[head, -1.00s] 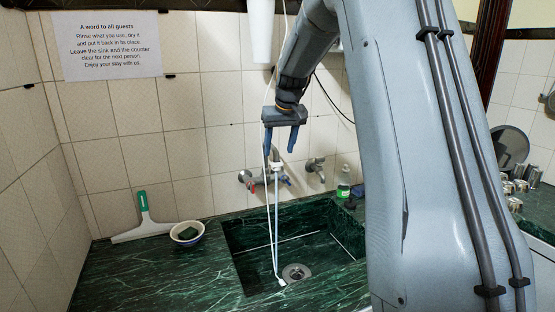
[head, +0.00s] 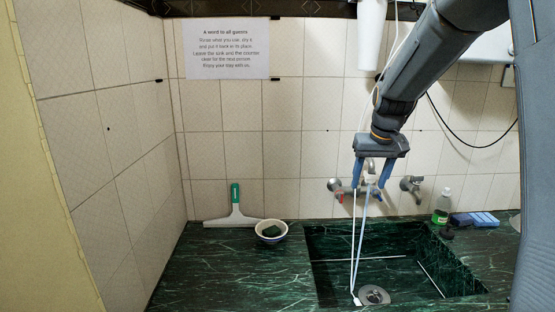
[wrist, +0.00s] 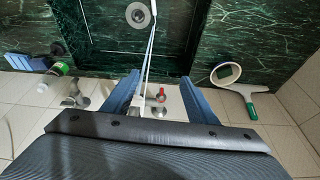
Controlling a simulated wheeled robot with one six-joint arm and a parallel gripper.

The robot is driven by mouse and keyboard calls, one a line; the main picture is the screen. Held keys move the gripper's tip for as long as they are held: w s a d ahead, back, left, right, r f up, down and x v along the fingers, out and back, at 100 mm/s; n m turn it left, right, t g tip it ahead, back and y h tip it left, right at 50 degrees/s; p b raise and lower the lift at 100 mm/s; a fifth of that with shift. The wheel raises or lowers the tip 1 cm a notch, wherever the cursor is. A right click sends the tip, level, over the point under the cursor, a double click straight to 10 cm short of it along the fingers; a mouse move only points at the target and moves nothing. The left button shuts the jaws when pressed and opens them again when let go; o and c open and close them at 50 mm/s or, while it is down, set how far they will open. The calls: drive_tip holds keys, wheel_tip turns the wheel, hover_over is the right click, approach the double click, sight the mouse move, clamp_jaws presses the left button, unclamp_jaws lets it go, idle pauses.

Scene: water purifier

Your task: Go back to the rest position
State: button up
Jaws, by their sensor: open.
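My gripper (head: 371,186) hangs from my arm over the back of the green marble sink (head: 330,282), in front of the wall taps. Its two blue fingers point down and stand apart. In the wrist view the open gripper (wrist: 159,76) shows with its fingers spread. Thin white tubes (head: 355,250) run down by the gripper into the sink, ending near the drain; they also show between the fingers in the wrist view (wrist: 149,50). No grip on them is visible. The tap (head: 345,189) with a red handle is behind the gripper, partly hidden.
A squeegee (head: 234,208) and a bowl (head: 271,231) with a green sponge stand on the counter left of the sink. A bottle (head: 442,206) and blue sponges (head: 475,219) stand right of it. A white purifier part (head: 371,35) hangs above. The left counter is mostly clear.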

drive_tip(key=s+a+f, duration=0.3)
drive_tip(key=s+f, duration=0.2)
drive_tip(key=s, duration=0.4)
drive_tip(key=s+a+f+g+b, duration=0.1)
drive_tip(key=s+a+f, duration=0.2)
drive_tip(key=s, duration=0.6)
drive_tip(key=s+a+f+g+b, duration=0.1)
drive_tip(key=s+a+f, duration=0.2)
drive_tip(key=s+f, duration=0.4)
drive_tip(key=shift+s+a+f+n, duration=0.35)
drive_tip(key=shift+s+f+n, duration=0.05)
drive_tip(key=shift+s, duration=0.85)
